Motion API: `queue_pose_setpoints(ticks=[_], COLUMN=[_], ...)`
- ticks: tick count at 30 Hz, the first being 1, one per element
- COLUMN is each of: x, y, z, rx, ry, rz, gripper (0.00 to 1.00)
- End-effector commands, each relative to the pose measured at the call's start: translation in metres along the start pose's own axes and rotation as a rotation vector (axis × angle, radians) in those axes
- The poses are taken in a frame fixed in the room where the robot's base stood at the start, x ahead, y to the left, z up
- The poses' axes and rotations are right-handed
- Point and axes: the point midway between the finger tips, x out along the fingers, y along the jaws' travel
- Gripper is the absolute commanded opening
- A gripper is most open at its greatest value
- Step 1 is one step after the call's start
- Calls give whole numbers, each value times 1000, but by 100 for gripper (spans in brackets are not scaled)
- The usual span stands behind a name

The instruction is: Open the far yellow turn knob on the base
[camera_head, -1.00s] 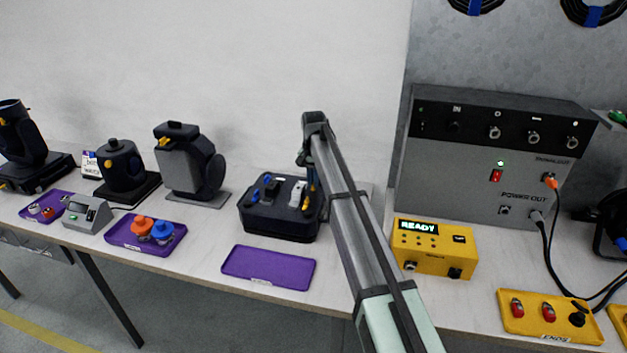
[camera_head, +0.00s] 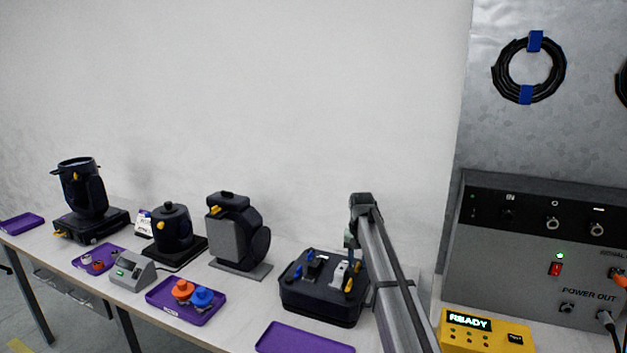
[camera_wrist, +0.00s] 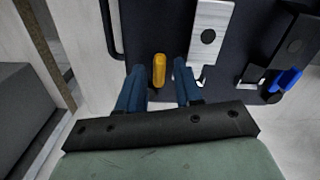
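The black base (camera_head: 322,308) stands on the table with its top facing up. In the wrist view, one upright yellow knob (camera_wrist: 159,70) appears between the two blue fingers of my gripper (camera_wrist: 159,66), near the edge of the dark base (camera_wrist: 150,25). The fingers are apart, with a gap on each side of the knob. I cannot tell how deep they reach around it.
On the base, a light metal latch (camera_wrist: 208,30) is close right of the fingers, with a blue part (camera_wrist: 287,80) farther right. A purple tray (camera_head: 300,340) lies in front. A grey power box (camera_head: 530,255) and a yellow READY box (camera_head: 485,333) stand right.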

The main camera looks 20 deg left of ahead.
Motion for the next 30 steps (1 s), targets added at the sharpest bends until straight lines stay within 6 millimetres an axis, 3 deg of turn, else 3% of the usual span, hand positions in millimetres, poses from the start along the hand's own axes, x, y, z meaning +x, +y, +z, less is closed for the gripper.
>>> queue_pose_setpoints(ticks=[30], x=[0], y=[1], z=[1], rx=[-861], ry=[-3], rz=[0], gripper=[35])
